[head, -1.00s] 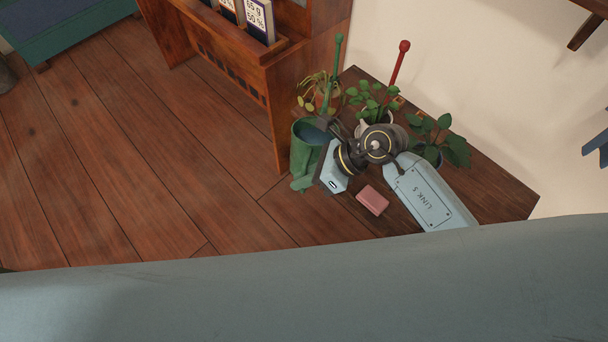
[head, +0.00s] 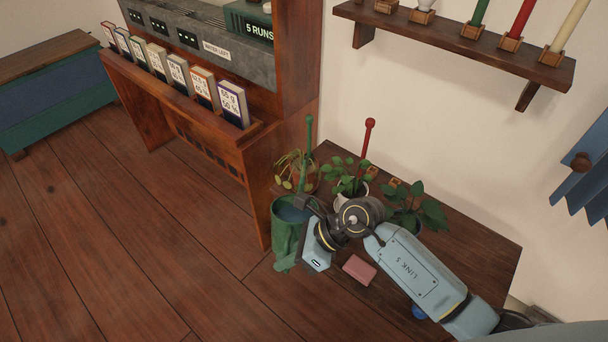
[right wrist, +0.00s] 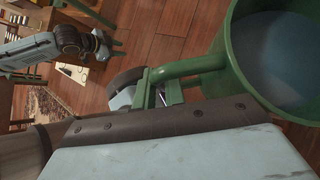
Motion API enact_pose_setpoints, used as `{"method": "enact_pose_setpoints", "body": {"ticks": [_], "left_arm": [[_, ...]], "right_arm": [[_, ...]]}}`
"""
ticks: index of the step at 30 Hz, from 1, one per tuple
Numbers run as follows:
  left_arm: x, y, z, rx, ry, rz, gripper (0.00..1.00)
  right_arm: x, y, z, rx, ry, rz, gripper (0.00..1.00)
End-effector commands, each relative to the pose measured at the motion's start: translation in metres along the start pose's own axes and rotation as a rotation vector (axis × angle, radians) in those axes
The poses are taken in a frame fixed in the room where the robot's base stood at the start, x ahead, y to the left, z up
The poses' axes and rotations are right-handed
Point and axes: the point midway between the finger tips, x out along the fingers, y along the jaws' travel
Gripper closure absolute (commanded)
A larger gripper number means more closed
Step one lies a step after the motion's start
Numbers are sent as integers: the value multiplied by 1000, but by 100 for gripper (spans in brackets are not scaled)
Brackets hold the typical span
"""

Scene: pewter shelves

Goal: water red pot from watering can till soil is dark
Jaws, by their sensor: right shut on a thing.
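The green watering can (head: 286,237) is upright at the table's left edge in the head view, with bluish water inside. My right gripper (head: 305,206) is shut on its handle; the right wrist view shows the handle (right wrist: 190,68) and the open can top. Behind it is a drooping yellow-green plant (head: 292,165), in a pot that looks reddish-brown but is mostly hidden. A leafy plant (head: 349,182) in a pale pot stands beside it. I cannot see any soil clearly. My left gripper (right wrist: 108,45) shows small in the right wrist view, its jaws unclear.
A third plant (head: 425,207) stands to the right on the wooden table (head: 480,250). A red stake (head: 367,138) and a green stake (head: 309,135) rise behind. A pink block (head: 359,269) lies in front. A wooden cabinet (head: 290,190) is close left; a shelf (head: 450,38) hangs above.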

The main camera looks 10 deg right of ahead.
Motion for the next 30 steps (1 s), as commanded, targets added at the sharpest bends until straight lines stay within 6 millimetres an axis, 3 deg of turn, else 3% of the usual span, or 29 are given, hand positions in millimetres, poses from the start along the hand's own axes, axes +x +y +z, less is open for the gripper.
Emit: {"method": "enact_pose_setpoints", "body": {"ticks": [30], "left_arm": [[-14,-2,-2,0,0,-1,64]], "right_arm": [[-12,3,14,29,-5,32,100]]}}
